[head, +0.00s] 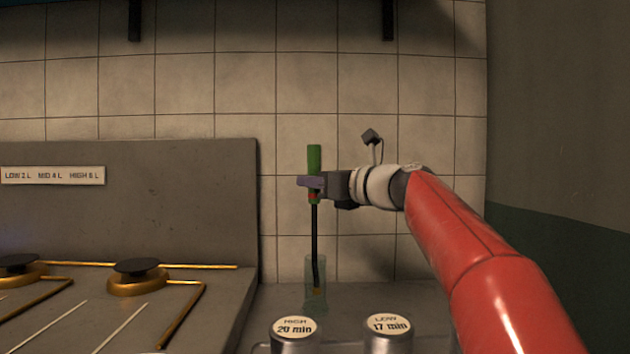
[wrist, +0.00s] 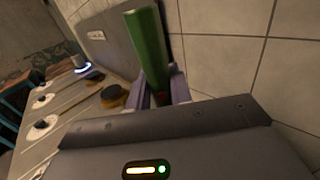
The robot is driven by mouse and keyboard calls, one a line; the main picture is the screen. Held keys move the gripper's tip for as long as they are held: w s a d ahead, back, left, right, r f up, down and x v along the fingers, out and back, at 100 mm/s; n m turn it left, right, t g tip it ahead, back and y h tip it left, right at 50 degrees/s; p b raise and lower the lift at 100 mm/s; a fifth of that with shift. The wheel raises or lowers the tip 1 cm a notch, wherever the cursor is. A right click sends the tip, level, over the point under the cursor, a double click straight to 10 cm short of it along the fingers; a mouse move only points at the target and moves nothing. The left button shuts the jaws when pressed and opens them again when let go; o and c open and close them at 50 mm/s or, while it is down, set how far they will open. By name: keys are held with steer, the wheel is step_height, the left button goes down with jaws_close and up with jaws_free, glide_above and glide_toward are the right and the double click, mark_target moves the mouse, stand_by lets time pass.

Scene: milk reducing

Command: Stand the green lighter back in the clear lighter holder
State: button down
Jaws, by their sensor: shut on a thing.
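The lighter (head: 314,160) has a green handle, a red band and a long thin black stem, and it stands upright. My gripper (head: 312,183) is shut on the lower part of the green handle, reaching in from the right. The clear lighter holder (head: 316,275) stands on the counter by the tiled wall, directly below. The lower end of the stem shows inside the holder's outline; I cannot tell if it touches the bottom. In the wrist view the green handle (wrist: 148,48) rises between my fingers, and the holder is hidden.
A stove with brass burners (head: 139,280) and a grey back panel (head: 170,205) is to the left. Tiled wall is close behind.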

steer(key=c, duration=1.2)
jaws_free()
steer(key=shift+o, duration=0.2)
steer(key=shift+f, duration=0.1)
steer(key=v, duration=0.8)
steer(key=shift+b, duration=0.45)
steer(key=shift+d, duration=0.1)
steer(key=v, duration=0.8)
steer(key=shift+s+d, duration=0.25)
steer(key=shift+s, duration=0.05)
